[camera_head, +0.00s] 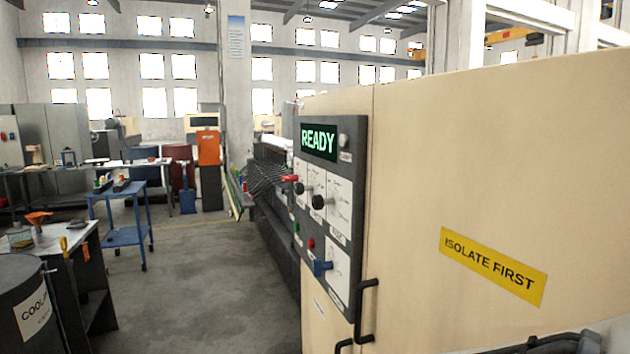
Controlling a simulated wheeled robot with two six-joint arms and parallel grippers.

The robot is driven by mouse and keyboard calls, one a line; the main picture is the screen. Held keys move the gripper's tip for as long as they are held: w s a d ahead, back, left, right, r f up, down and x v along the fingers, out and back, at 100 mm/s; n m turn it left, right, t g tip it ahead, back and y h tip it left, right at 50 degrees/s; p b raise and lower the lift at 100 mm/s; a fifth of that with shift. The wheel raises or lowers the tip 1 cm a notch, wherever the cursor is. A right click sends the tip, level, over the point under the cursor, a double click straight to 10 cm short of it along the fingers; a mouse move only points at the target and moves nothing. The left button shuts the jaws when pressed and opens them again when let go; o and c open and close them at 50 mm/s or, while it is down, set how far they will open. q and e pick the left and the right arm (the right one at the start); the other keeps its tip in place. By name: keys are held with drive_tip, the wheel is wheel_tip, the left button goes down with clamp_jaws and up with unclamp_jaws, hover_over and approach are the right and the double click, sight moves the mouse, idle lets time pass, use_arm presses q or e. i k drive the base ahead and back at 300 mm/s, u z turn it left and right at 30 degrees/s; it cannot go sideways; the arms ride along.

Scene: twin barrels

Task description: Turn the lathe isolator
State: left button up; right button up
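The lathe's beige cabinet (420,140) fills the right half of the head view. A dark control panel (350,165) is on its left-facing side, with a lit screen (318,141) reading READY. Below the screen are a red handle (290,179), black knobs (318,202) and a blue handle (322,268) that sticks out. The labels beside them are too small to read, so I cannot tell which control is the isolator. A yellow sign (492,266) on the cabinet reads ISOLATE FIRST.
A dark coolant barrel (22,290) stands at the lower left beside a small table (60,237). A blue cart (122,234) and an orange machine (208,150) are farther back. The grey floor (215,290) left of the lathe is clear. Black door handles (366,310) project below the panel.

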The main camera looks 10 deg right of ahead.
sight(293, 178)
drive_tip(key=u, duration=0.55)
drive_tip(key=i, duration=0.6)
drive_tip(key=u, duration=0.75)
drive_tip(key=i, duration=0.7)
drive_tip(key=z, duration=0.4)
drive_tip(key=i, duration=0.75)
drive_tip(key=z, duration=0.55)
